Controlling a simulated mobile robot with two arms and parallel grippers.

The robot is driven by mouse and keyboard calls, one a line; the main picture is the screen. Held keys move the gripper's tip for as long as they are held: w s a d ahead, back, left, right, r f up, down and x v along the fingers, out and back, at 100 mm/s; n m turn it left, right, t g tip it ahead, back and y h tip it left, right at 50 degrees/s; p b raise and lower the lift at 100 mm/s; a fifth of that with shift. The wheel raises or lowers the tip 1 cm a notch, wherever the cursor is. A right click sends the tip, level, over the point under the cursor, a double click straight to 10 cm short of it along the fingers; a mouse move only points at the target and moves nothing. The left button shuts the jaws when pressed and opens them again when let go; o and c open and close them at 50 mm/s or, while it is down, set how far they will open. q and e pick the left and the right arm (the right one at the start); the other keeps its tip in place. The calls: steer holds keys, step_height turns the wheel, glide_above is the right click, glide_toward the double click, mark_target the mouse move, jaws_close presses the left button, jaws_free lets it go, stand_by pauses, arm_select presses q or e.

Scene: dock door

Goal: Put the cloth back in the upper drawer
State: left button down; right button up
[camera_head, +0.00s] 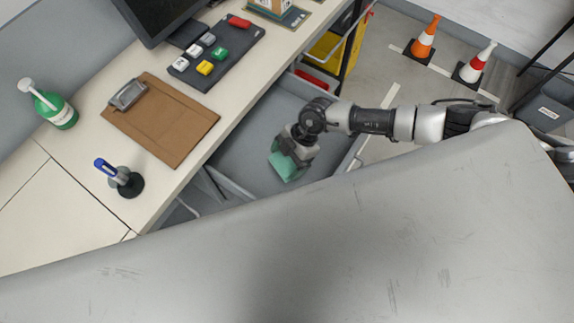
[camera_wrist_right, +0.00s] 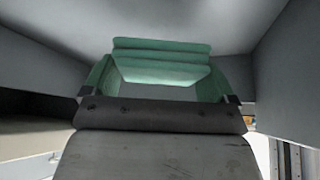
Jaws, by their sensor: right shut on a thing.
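The green folded cloth (camera_head: 285,167) is held in my right gripper (camera_head: 289,160), over the open grey drawer (camera_head: 240,146) under the desk. In the right wrist view the cloth (camera_wrist_right: 162,60) sits between the two green-padded fingers of the right gripper (camera_wrist_right: 160,75). The grey drawer walls (camera_wrist_right: 285,75) rise on both sides there. I cannot tell whether the cloth touches the drawer bottom. My left gripper is not in view.
The desk top (camera_head: 75,185) carries a clipboard (camera_head: 160,120), a green bottle (camera_head: 55,108), a pen stand (camera_head: 122,180), a button panel (camera_head: 225,50) and a monitor (camera_head: 155,15). Two cones (camera_head: 424,42) stand on the floor at the upper right. A large grey surface covers the foreground.

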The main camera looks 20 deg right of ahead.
mark_target(287, 167)
steer(key=shift+f, duration=2.5)
steer(key=shift+f, duration=0.1)
steer(key=o, duration=0.7)
steer(key=shift+c, duration=0.2)
steer(key=b+v, duration=0.1)
steer(key=v, duration=1.1)
steer(key=shift+r, duration=0.25)
